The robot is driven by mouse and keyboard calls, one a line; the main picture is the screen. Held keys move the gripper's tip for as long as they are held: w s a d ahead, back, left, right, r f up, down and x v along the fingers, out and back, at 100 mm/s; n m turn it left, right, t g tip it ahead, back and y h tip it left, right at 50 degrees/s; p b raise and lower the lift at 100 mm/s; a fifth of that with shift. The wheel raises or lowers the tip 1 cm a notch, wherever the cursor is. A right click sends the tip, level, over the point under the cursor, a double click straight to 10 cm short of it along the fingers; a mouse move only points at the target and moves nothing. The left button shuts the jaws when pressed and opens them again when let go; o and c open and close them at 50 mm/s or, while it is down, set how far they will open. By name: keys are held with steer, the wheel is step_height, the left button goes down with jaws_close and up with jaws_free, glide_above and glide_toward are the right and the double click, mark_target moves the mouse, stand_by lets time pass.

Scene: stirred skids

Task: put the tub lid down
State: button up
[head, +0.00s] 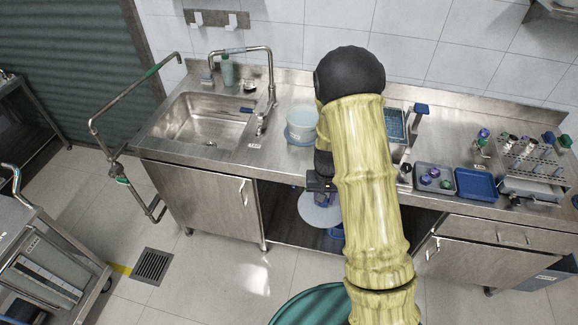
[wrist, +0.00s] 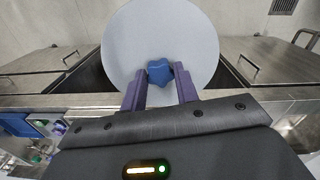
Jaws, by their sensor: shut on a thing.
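The tub lid (wrist: 160,32) is a pale grey disc with a blue lobed knob (wrist: 159,72) at its middle. My gripper (wrist: 158,78) has its two purple fingers shut on either side of the knob. In the head view, the lid (head: 318,213) hangs just in front of the counter's front edge, before the open bay below, and my arm hides part of it. My gripper (head: 318,184) is mostly dark and small there. A pale tub (head: 302,122) with a blue lower part stands on the counter behind the lid, partly hidden by my arm.
The steel counter (head: 272,157) has a sink (head: 205,120) at left. A grey tray (head: 434,179) with small items, a blue tray (head: 476,184) and a tube rack (head: 535,158) stand at right. Bare counter shows between sink and tub. A blue object (head: 336,233) sits low behind the lid.

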steer(key=shift+n, duration=0.8)
steer(key=f, duration=0.3)
steer(key=f+b, duration=0.1)
steer(key=f, duration=0.2)
steer(key=s+f+b, duration=0.1)
steer(key=f, duration=0.3)
steer(key=shift+s+a, duration=0.1)
steer(key=shift+a, duration=0.1)
